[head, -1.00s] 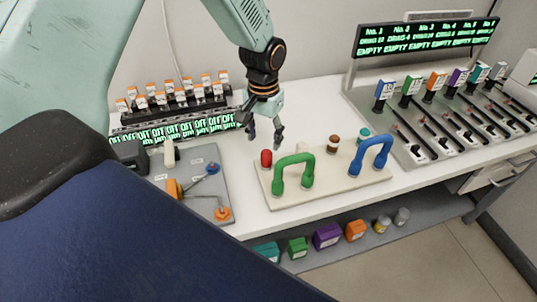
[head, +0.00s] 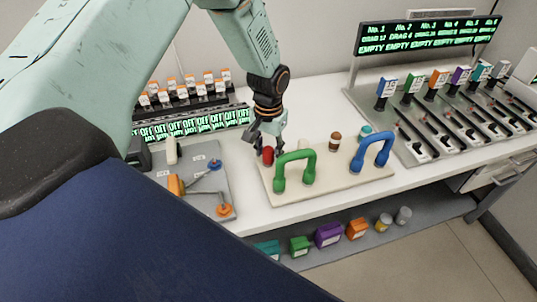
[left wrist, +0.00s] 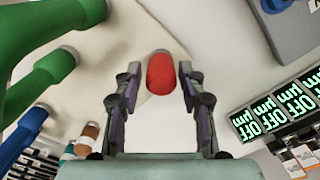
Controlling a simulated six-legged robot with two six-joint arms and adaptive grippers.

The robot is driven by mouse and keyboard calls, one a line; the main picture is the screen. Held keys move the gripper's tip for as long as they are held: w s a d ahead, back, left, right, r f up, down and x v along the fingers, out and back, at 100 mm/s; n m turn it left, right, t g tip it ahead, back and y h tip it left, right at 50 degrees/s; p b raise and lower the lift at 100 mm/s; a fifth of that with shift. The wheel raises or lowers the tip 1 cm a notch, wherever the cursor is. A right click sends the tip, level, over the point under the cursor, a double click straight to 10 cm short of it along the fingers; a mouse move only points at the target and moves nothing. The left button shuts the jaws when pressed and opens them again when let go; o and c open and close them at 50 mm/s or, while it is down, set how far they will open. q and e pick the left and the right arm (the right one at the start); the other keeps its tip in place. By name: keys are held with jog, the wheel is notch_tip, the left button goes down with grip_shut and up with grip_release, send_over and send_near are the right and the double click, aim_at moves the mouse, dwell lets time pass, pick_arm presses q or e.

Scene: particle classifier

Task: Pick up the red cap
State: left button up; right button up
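The red cap (head: 267,154) stands on the left back corner of a cream board (head: 335,186), behind the green handle. In the left wrist view the red cap (left wrist: 161,72) lies between my two fingertips, with a gap visible on each side. My left gripper (head: 267,150) is open and lowered around the cap, its fingers partly covering the cap in the head view. The open fingers also show in the left wrist view (left wrist: 158,85). My right gripper is not in view.
A green handle (head: 294,160) stands close in front of the cap. A blue handle (head: 371,150), a brown-topped bottle (head: 335,141) and a teal cap (head: 365,131) are further right. A grey panel (head: 206,172) lies to the left; a lit rack (head: 190,125) stands behind.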

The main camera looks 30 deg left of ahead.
aim_at(268, 148)
pick_arm(q)
jog(key=shift+a, duration=0.1)
jog(key=c, duration=0.6)
notch_tip(268, 148, up, 10)
jog(key=shift+f+p, duration=0.1)
jog(key=shift+p, duration=0.25)
